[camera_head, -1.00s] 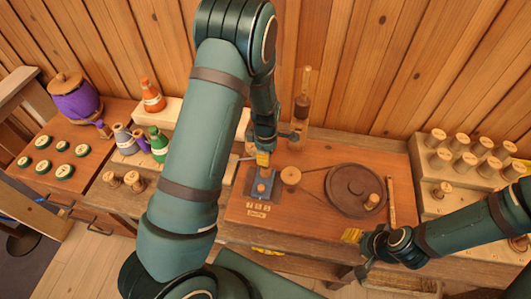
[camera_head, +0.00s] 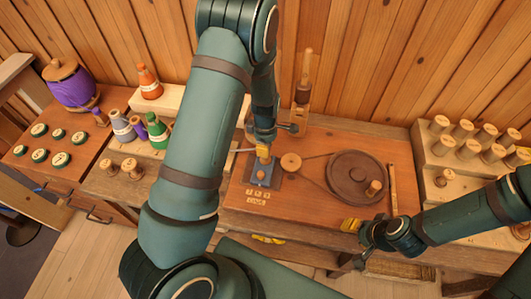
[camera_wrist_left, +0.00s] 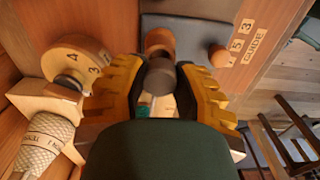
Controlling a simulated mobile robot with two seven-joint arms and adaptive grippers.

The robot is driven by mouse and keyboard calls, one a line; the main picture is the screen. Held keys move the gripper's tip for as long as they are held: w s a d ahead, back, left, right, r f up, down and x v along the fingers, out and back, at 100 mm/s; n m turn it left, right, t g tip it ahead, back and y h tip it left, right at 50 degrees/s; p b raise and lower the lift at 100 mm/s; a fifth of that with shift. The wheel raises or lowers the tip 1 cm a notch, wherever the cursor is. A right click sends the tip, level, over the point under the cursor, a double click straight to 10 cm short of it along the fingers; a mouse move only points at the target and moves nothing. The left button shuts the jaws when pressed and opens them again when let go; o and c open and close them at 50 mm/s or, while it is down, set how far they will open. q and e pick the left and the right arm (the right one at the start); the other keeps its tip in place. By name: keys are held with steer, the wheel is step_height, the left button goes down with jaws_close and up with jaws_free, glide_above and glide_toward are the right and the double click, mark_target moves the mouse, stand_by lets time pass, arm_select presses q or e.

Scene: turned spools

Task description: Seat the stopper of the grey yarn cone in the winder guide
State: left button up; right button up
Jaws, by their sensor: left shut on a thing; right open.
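The grey yarn cone (camera_head: 122,127), with a pale band, stands on the light wooden step at the left. The winder guide (camera_head: 261,174) is a dark plate with a raised block and an orange top, on the winder board. In the left wrist view its dark plate (camera_wrist_left: 190,32) lies beyond the fingers. My left gripper (camera_head: 262,151) is over the guide's back edge. In the left wrist view my left gripper (camera_wrist_left: 160,92) is shut on a dark round-ended piece (camera_wrist_left: 160,77), apparently the stopper; contact with the guide cannot be told. My right gripper (camera_head: 352,226) is open by the board's front edge.
A large brown wheel (camera_head: 342,188) with a cord to a small wooden disc (camera_head: 291,162) lies right of the guide. A tall wooden spindle (camera_head: 303,88) stands behind. Green (camera_head: 158,134) and orange (camera_head: 149,82) cones are at the left; several wooden spools fill the right rack.

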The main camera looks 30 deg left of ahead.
arm_select(q)
steer(key=shift+f+b, duration=0.65)
steer(key=shift+f, duration=0.4)
arm_select(e)
steer(key=shift+f, duration=0.75)
arm_select(q)
steer(key=o, duration=1.3)
steer(key=shift+r, duration=0.1)
arm_select(e)
steer(key=shift+r, duration=0.1)
arm_select(q)
step_height(320, 180, up, 6)
steer(key=p, duration=0.5)
steer(key=shift+r, duration=0.35)
steer(key=shift+r+p, duration=0.3)
steer(key=shift+r, duration=0.9)
arm_select(e)
step_height(320, 180, up, 5)
steer(key=shift+r, duration=0.2)
arm_select(q)
steer(key=shift+f, duration=0.1)
